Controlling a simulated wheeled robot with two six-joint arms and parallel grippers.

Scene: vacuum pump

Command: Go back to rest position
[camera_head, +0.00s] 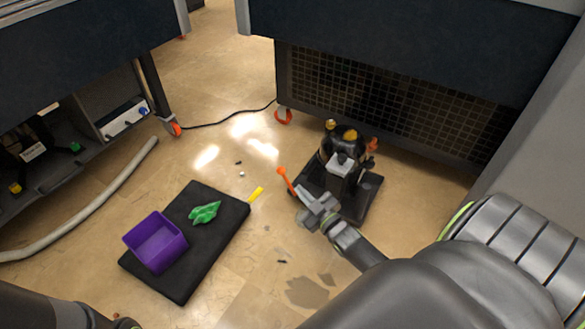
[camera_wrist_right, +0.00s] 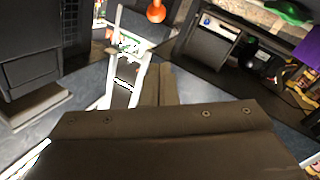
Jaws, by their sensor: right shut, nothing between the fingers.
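My right arm reaches in from the lower right of the head view. Its gripper (camera_head: 303,196) is shut and empty, just in front of the dark vacuum pump (camera_head: 345,150). The pump stands on a black base (camera_head: 365,205) on the floor and has yellow and orange parts on top; my gripper and wrist hide part of the base. An orange-tipped stick (camera_head: 284,179) shows right beside the gripper; I cannot tell whether they touch. In the right wrist view an orange knob (camera_wrist_right: 156,11) shows at the top. My left arm shows at the lower left, its gripper out of view.
A black mat (camera_head: 215,250) on the floor holds a purple bin (camera_head: 155,243) and a green piece (camera_head: 205,212). A yellow piece (camera_head: 256,194) lies beside it. A hose (camera_head: 105,195) and a black cable (camera_head: 235,117) cross the floor. Wheeled benches stand behind.

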